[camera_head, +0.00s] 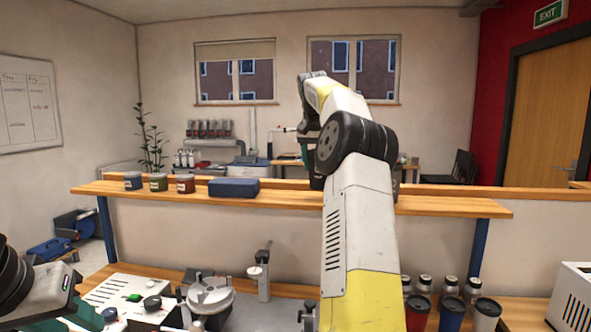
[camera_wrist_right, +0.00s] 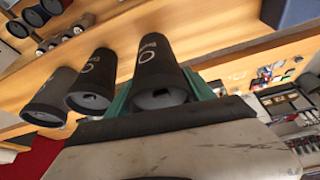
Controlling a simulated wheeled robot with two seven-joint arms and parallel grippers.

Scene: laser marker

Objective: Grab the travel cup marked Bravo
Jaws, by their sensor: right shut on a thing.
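In the right wrist view, a dark travel cup (camera_wrist_right: 160,76) with a dark lid and pale lettering sits between the green fingers of my right gripper (camera_wrist_right: 160,95). The lettering seems to begin with B, but I cannot read it fully. The gripper is shut on this cup. Two similar dark cups, a middle one (camera_wrist_right: 90,80) and an outer one (camera_wrist_right: 48,97), stand in a row beside it. In the head view my right arm hides the held cup and most of the gripper. My left gripper (camera_head: 82,317) is at the lower left, its fingers partly cut off.
A raised wooden shelf (camera_head: 280,198) bears small jars (camera_head: 158,182) and a blue box (camera_head: 233,187). A red cup (camera_head: 417,312), a blue cup (camera_head: 451,313) and a dark cup (camera_head: 486,313) stand on the lower counter at right, near silver-lidded cups. A white machine (camera_head: 572,298) is beyond them.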

